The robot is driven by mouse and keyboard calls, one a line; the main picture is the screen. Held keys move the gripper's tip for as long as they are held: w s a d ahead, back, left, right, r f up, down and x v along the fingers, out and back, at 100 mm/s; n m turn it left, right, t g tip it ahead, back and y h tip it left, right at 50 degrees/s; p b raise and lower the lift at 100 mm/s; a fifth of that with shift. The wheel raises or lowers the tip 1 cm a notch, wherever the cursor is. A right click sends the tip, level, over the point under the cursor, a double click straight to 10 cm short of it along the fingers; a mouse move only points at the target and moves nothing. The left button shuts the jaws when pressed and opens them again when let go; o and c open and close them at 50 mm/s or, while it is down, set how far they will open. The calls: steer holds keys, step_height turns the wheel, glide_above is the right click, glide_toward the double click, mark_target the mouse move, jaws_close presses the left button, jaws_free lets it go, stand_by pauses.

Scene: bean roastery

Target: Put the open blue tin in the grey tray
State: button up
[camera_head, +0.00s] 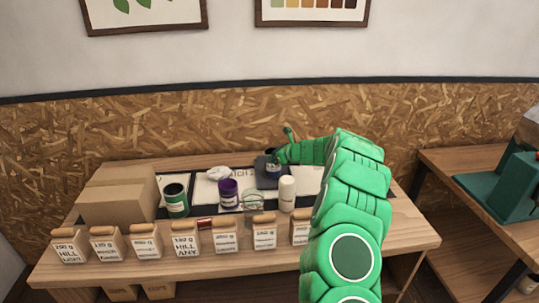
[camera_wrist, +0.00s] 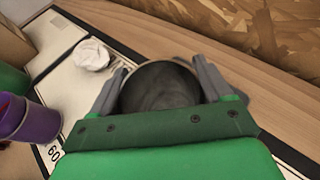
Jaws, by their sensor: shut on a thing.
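My gripper (camera_head: 282,155) is shut on an open tin, its fingers on either side of the rim. In the wrist view the gripper (camera_wrist: 162,90) shows the tin's round mouth and dark inside (camera_wrist: 162,85) between the fingers. In the head view the tin (camera_head: 273,168) is dark blue with a pale label and looks upright, partly hidden by my gripper. A dark grey patch, seemingly the grey tray (camera_head: 267,183), shows around and below the tin. I cannot tell whether the tin touches it.
A purple tin (camera_head: 228,194), a green tin (camera_head: 176,200), a clear glass (camera_head: 253,202) and a cream canister (camera_head: 287,194) stand nearby. A crumpled white cloth (camera_head: 218,173) lies left. Several labelled bags line the front edge; cardboard boxes (camera_head: 117,198) stand at the left.

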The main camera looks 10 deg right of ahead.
steer(key=o, duration=1)
steer(key=shift+f, duration=0.1)
steer(key=shift+s+d+r, duration=0.35)
steer(key=shift+d+r, duration=0.05)
steer(key=shift+d, duration=0.05)
steer(key=v, duration=1)
steer(key=shift+s+d+r, duration=0.15)
steer(key=shift+s+d, duration=0.05)
steer(key=shift+s, duration=0.05)
